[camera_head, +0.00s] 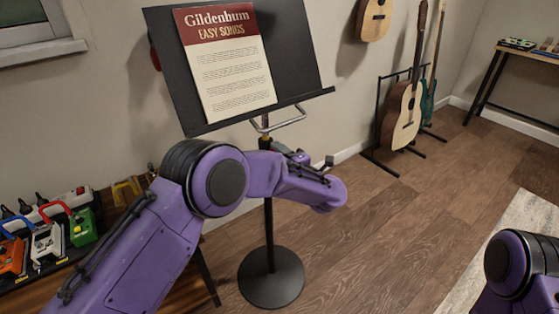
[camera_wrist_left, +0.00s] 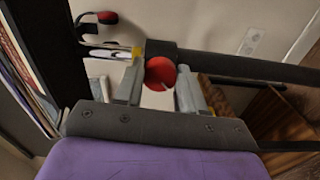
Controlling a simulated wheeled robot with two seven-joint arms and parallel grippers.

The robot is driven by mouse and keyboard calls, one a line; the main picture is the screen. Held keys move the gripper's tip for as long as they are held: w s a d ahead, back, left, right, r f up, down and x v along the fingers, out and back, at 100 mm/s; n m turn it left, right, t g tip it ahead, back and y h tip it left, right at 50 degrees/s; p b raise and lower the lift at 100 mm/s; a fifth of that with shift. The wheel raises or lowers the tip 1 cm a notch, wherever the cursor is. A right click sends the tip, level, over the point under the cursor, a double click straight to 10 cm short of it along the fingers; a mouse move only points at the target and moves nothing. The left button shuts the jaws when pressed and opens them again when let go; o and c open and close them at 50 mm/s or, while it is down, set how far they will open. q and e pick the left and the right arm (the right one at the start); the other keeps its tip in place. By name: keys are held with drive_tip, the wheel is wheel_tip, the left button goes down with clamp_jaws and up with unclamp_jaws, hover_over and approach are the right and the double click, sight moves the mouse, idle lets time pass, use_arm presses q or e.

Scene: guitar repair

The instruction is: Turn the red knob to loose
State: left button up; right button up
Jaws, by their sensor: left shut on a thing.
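The red knob (camera_wrist_left: 159,72) sits on the black collar of the music stand's pole (camera_wrist_left: 230,64), which runs sideways across the left wrist view. A yellow ring (camera_wrist_left: 137,53) and the shiny thinner rod are just left of the collar. My left gripper (camera_wrist_left: 159,88) is shut on the knob, one grey finger on each side. In the head view the music stand (camera_head: 300,60) stands upright behind my purple left arm. The knob is hidden there, and the left fingers are hard to make out. Part of my right arm shows at the lower right; its gripper is out of view.
The stand holds a song sheet (camera_head: 228,65) and has a round black base (camera_head: 271,279). A guitar (camera_head: 403,115) leans in a rack farther right. Floor right of the base is clear.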

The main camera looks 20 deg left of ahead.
use_arm(q)
drive_tip(key=n+b, duration=0.2)
drive_tip(key=n, duration=0.2)
drive_tip(key=shift+f+n+b, duration=0.15)
drive_tip(key=shift+n+b, duration=0.25)
idle(0.4)
drive_tip(key=o, duration=1)
drive_tip(key=shift+o, duration=0.2)
drive_tip(key=v, duration=1)
drive_tip(key=shift+s+d, duration=0.2)
drive_tip(key=shift+s, duration=0.05)
